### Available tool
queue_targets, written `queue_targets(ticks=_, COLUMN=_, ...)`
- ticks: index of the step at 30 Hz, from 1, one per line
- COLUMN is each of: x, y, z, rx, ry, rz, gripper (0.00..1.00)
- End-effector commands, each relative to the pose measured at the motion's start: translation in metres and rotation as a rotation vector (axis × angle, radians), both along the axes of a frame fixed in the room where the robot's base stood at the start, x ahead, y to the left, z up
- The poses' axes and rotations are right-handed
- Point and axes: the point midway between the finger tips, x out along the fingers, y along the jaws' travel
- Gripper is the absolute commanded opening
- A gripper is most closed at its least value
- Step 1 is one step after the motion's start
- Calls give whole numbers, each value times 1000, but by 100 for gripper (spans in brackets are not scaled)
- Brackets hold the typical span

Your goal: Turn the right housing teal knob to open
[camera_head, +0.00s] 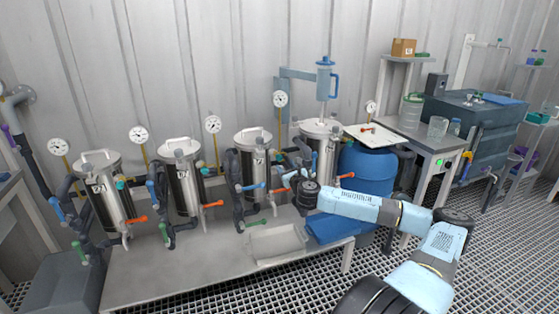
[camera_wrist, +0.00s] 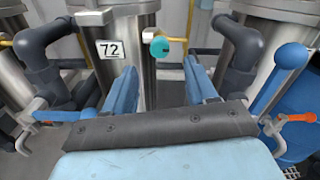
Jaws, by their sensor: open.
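The teal knob (camera_wrist: 159,48) shows in the wrist view as a round disc on a short brass-coloured stem, beside the steel housing labelled 72 (camera_wrist: 110,49). My gripper (camera_wrist: 161,80) is open. Its two blue fingers point toward the knob, one on each side of it in the picture; the knob appears beyond the tips and not gripped.
Dark pipes (camera_wrist: 240,45) and a blue lever handle (camera_wrist: 291,57) flank the fingers on the right. Other steel housings with gauges (camera_head: 213,124) stand along the bench (camera_head: 180,268). A blue drum (camera_head: 366,172) is behind my arm.

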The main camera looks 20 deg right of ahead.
Motion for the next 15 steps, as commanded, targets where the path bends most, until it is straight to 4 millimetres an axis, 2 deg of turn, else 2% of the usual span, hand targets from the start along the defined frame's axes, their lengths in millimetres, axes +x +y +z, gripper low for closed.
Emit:
queue_targets(ticks=3, x=22, y=1, z=0, rx=0, ry=0, rz=0, gripper=57)
queue_targets(ticks=9, x=55, y=3, z=0, rx=-1, ry=0, rz=1, gripper=57)
queue_targets(ticks=15, x=75, y=3, z=0, rx=-1, ry=0, rz=0, gripper=57)
